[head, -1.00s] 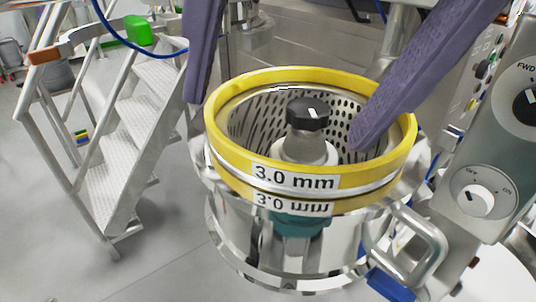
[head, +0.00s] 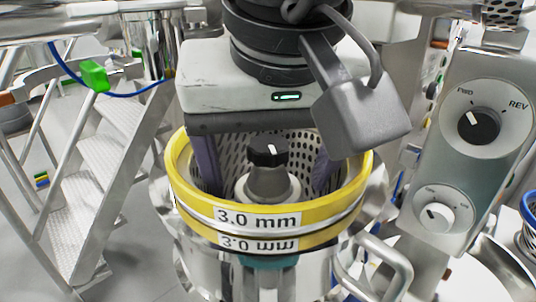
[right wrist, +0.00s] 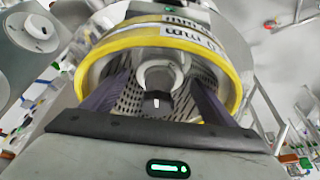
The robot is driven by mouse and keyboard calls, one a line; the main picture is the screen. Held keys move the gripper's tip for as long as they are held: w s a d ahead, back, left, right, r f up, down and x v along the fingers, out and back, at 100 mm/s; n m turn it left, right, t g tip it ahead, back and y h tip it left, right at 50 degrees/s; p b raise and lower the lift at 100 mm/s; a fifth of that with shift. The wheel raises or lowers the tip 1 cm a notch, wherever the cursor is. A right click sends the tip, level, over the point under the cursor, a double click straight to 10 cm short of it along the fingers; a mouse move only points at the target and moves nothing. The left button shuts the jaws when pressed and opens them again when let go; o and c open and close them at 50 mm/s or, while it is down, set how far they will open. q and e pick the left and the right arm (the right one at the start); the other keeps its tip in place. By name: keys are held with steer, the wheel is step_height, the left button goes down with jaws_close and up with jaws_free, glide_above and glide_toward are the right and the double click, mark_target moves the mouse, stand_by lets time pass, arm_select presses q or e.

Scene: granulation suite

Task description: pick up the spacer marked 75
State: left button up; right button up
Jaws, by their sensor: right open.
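No spacer with a readable 75 shows in either view. A steel cone screen with a yellow rim (head: 180,178), labelled 3.0 mm, sits in its housing at the middle of the head view. In it stands a grey shaft (head: 268,187) topped by a black knob (head: 267,150) with a white mark. My right gripper (head: 264,186) is open, its purple fingers down inside the screen, one on each side of the shaft and apart from it. The right wrist view shows the open gripper (right wrist: 160,86) around the shaft and knob (right wrist: 157,103). My left gripper is not in view.
A control panel (head: 462,150) with two dials stands close at the right. A steel handle (head: 400,262) juts from the housing at the lower right. Metal steps (head: 100,165) stand at the left, with a green clamp (head: 94,75) near them. Grey floor shows at the lower left.

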steer(key=shift+w+f, duration=0.2)
steer(key=shift+f, duration=0.3)
